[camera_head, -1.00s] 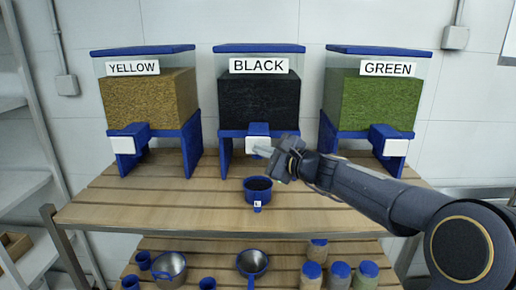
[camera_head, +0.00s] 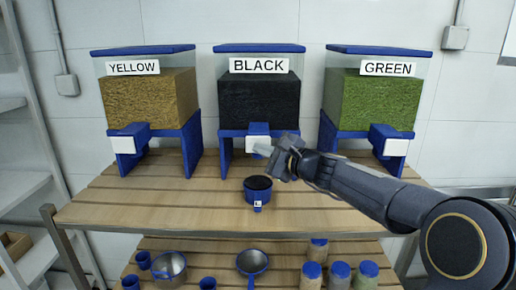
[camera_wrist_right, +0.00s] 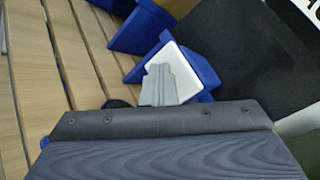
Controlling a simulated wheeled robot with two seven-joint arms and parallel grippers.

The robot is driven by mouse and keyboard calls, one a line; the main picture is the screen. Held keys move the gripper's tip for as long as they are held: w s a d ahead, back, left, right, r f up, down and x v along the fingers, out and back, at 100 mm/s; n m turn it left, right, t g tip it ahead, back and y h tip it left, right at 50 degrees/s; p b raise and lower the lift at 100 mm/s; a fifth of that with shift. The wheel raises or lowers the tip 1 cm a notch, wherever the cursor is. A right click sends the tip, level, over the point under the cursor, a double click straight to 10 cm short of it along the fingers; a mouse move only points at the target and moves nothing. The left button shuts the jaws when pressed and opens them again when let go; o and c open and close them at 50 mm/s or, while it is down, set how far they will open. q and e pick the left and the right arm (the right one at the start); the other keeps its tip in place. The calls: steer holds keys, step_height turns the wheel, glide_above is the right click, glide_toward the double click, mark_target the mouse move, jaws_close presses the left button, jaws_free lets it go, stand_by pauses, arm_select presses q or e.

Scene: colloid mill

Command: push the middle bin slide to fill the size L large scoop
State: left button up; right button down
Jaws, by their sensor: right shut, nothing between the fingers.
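The middle bin (camera_head: 259,100), labelled BLACK, holds black material and stands on a blue stand. Its slide has a white front plate (camera_head: 257,146) under the bin. The plate also shows in the right wrist view (camera_wrist_right: 182,62). My right gripper (camera_head: 263,149) is shut and empty, its fingertips at the plate's right part; I cannot tell whether they touch. In the right wrist view the closed fingers (camera_wrist_right: 158,86) overlap the plate. The blue scoop marked L (camera_head: 257,196) stands on the table below the slide, with black material up to its rim. My left gripper is not in view.
The yellow bin (camera_head: 150,98) stands left and the green bin (camera_head: 376,102) right, each with its own slide. Scoops, a funnel-like pan (camera_head: 252,262) and several jars (camera_head: 340,270) sit on the lower shelf. The slatted table (camera_head: 120,206) is clear at left.

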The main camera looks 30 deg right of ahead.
steer(key=shift+s+a+b, duration=0.2)
steer(key=shift+s+a, duration=0.1)
steer(key=shift+s, duration=0.25)
steer(key=shift+s+a+b, duration=0.15)
steer(key=shift+s+a, duration=0.15)
steer(key=shift+s, duration=0.25)
steer(key=s+a, duration=0.1)
steer(key=s, duration=0.2)
steer(key=s+a+b, duration=0.1)
steer(key=shift+s+a, duration=0.15)
steer(key=shift+a, duration=0.2)
stand_by(0.3)
